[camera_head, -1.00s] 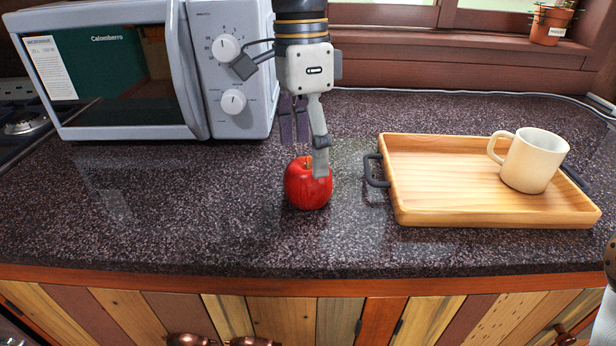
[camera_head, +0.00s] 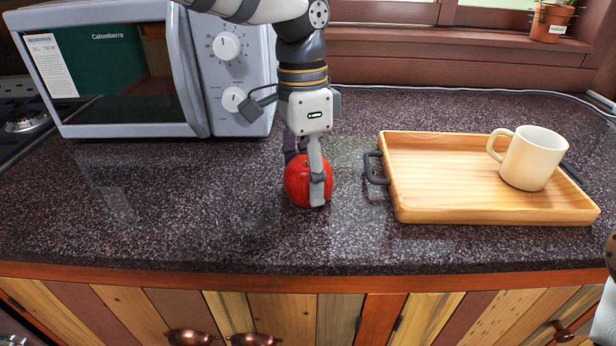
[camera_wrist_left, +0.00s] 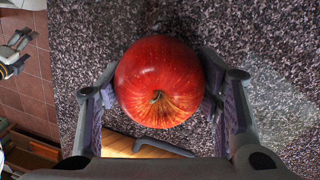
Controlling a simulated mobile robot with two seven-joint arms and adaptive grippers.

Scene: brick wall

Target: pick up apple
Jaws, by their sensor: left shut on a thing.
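A red apple (camera_head: 299,181) sits on the dark speckled countertop, in front of the microwave and left of the wooden tray. My left gripper (camera_head: 309,190) reaches down over it from above and is shut on it, with one finger against its right side in the head view. In the left wrist view the apple (camera_wrist_left: 160,82) lies between the two fingers (camera_wrist_left: 160,100), its stem showing. The far finger is partly hidden behind the apple in the head view.
A wooden tray (camera_head: 440,205) with dark handles stands to the right, holding a cream mug (camera_head: 533,158). A grey microwave (camera_head: 185,75) stands at the back left. A potted plant (camera_head: 549,22) is on the sill. The countertop (camera_head: 200,235) in front is clear.

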